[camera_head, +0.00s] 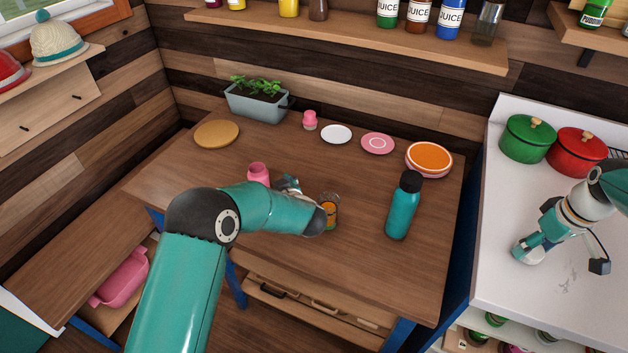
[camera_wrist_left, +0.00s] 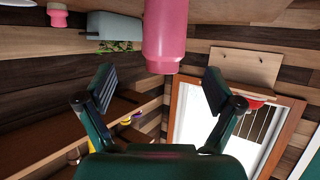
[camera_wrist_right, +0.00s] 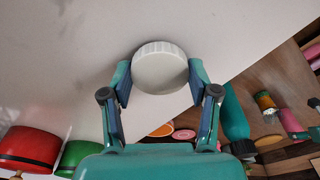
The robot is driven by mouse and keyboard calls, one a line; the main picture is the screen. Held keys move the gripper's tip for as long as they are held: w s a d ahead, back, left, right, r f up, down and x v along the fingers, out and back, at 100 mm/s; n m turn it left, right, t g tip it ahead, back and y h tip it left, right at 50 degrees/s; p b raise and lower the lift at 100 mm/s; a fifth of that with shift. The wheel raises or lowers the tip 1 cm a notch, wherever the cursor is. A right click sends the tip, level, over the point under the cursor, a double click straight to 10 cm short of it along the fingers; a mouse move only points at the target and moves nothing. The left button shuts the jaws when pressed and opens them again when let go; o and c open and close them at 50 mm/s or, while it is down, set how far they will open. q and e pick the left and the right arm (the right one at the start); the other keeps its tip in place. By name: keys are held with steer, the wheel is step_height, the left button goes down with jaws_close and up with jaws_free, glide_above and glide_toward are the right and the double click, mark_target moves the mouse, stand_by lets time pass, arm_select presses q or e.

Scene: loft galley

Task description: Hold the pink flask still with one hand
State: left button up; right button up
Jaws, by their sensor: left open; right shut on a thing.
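The pink flask (camera_head: 258,173) stands on the wooden table, its lower part hidden behind my left arm. My left gripper (camera_head: 288,184) is beside it and partly hidden by its own arm. In the left wrist view the flask (camera_wrist_left: 166,35) appears between the lines of the two spread fingers, with gaps on both sides; neither finger touches it. My right gripper (camera_wrist_right: 159,80) is shut on a round white lid-like thing (camera_wrist_right: 160,68) over the white counter.
On the table, a jar with orange contents (camera_head: 330,212) stands close to my left wrist. A teal bottle (camera_head: 403,205) stands further right. Plates (camera_head: 337,134), a pink-topped shaker (camera_head: 310,119) and a planter (camera_head: 257,104) are behind. Green (camera_head: 527,138) and red pots (camera_head: 577,150) stand on the counter.

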mark_target(264, 180)
arm_select(q)
steer(key=shift+p+x, duration=0.35)
steer(key=shift+x, duration=1.9)
arm_select(e)
steer(key=shift+r, duration=0.5)
arm_select(q)
steer(key=shift+w+a+f+p, duration=0.75)
steer(key=shift+w+a+f, duration=0.4)
arm_select(e)
steer(key=shift+r, duration=0.7)
arm_select(q)
steer(key=shift+w+a+f, duration=0.25)
steer(key=shift+w+a, duration=0.05)
steer(key=shift+w, duration=0.2)
arm_select(e)
steer(key=shift+r, duration=0.1)
arm_select(q)
steer(key=c, duration=1.4)
